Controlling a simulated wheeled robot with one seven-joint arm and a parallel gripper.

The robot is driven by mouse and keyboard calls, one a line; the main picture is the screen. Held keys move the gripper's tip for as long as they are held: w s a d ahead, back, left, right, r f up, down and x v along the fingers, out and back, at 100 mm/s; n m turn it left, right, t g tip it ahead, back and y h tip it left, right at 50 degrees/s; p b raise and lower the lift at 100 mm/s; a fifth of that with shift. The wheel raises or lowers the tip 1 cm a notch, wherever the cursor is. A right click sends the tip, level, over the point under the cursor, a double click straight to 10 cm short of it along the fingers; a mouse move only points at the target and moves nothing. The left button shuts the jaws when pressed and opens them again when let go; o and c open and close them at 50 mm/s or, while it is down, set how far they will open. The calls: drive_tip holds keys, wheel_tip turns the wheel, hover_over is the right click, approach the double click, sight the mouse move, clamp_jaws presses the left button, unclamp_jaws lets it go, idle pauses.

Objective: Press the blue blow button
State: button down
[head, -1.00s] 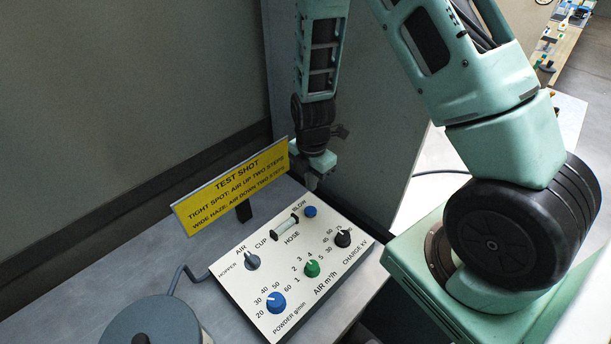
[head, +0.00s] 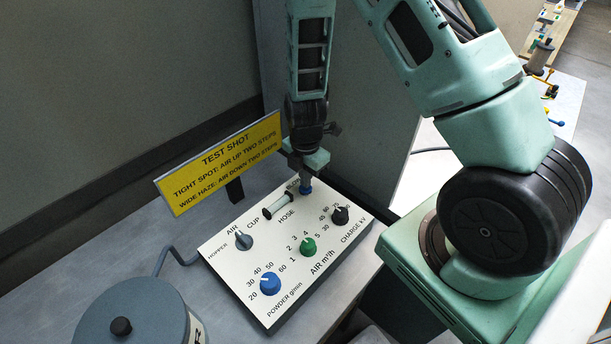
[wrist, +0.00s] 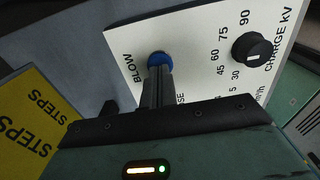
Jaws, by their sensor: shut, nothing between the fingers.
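The blue blow button (head: 305,190) is a small round blue cap at the far corner of the white control panel (head: 240,282). In the wrist view the blue button (wrist: 160,58) shows beside the word BLOW, partly covered by my fingers. My gripper (head: 304,178) points down over the button with its fingers shut and empty. In the wrist view the shut fingertips (wrist: 158,72) overlap the near side of the button. I cannot tell for sure whether they touch it or how far it is pressed.
A yellow sign (head: 220,164) stands behind. A grey lidded pot (head: 130,312) is at front left.

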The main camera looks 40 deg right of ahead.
drive_tip(key=shift+f+b, duration=0.55)
drive_tip(key=shift+f, duration=0.1)
drive_tip(key=shift+s+f, duration=0.1)
drive_tip(key=shift+f, duration=0.05)
idle(2.4)
wheel_tip(320, 180, up, 6)
drive_tip(key=p, duration=0.4)
drive_tip(key=shift+f, duration=0.25)
idle(0.7)
